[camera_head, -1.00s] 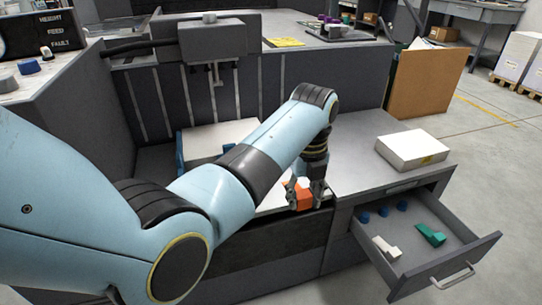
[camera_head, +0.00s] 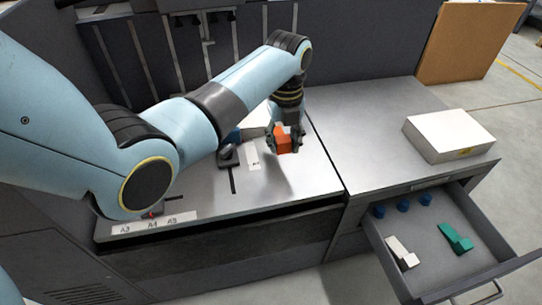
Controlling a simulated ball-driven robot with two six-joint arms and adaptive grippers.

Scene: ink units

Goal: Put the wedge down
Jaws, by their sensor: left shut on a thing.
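The orange wedge (camera_head: 283,141) is in my left gripper (camera_head: 287,138), whose fingers are shut on it from both sides. The gripper hangs down at the end of my left arm, over the grey work surface (camera_head: 310,178). The wedge seems to be above the surface, with a dark shadow below it; the exact gap I cannot tell. My right gripper is not in view.
A dark block (camera_head: 228,156) and a white label (camera_head: 254,160) lie left of the gripper. A white box (camera_head: 449,135) sits on the cabinet at right.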

